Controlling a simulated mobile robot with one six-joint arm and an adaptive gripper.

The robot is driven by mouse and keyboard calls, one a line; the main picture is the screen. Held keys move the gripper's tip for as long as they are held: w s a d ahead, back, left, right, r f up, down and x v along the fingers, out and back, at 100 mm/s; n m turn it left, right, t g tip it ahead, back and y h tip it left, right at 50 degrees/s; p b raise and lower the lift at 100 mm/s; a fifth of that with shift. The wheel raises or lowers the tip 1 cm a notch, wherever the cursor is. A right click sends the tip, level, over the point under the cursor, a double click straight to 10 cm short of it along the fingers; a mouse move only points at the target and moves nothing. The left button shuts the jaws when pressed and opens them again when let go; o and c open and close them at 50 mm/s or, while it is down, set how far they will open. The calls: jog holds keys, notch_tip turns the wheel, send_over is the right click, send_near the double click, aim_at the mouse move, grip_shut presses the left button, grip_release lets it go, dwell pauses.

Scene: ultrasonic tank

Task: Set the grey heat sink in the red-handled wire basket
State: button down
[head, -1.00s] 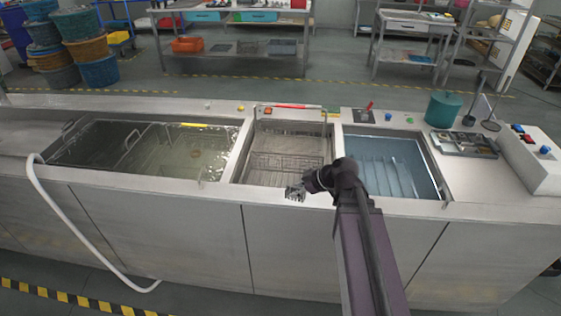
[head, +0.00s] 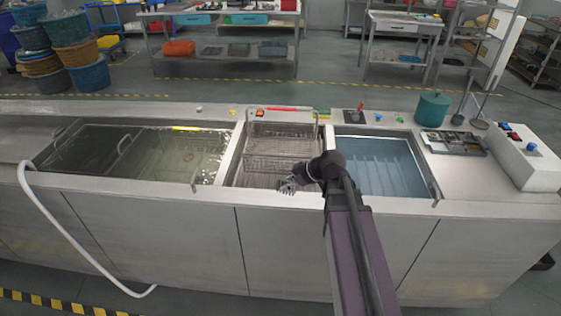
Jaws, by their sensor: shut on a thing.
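My gripper (head: 296,182) is shut on the grey heat sink (head: 287,186), a small finned piece. It holds the heat sink over the front right part of the middle tank, near its front rim. The red-handled wire basket (head: 284,144) is in the middle tank, its mesh showing toward the back. Its red handle (head: 287,109) lies along the tank's back edge. My arm comes in from the lower right and hides the front right corner of the middle tank. Whether the heat sink touches anything below is too small to tell.
The left tank (head: 150,153) holds murky liquid and a yellow-handled basket. The right tank (head: 382,165) holds blue liquid. A teal pot (head: 433,108), a tray of small parts (head: 455,143) and a white control box (head: 530,155) stand on the right of the counter.

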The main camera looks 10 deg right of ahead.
jog(key=w+d+r+m+p, duration=0.1)
jog(key=w+d+r+p, duration=0.1)
jog(key=w, duration=0.7)
jog(key=w+d+r+m+p, duration=0.1)
jog(key=w+d+r+p, duration=0.1)
jog(key=w, duration=0.8)
jog(key=shift+d+r+t+p, duration=0.3)
jog(key=shift+r+p, duration=0.15)
jog(key=shift+r, duration=0.25)
notch_tip(320, 180, down, 14)
jog(key=b, duration=1.4)
jog(key=shift+f, duration=0.1)
jog(key=shift+f, duration=0.1)
jog(key=shift+f+b, duration=1.85)
jog(key=shift+b, duration=0.15)
jog(key=shift+f, duration=0.15)
jog(key=c, duration=0.7)
grip_release()
jog(key=shift+o, duration=0.2)
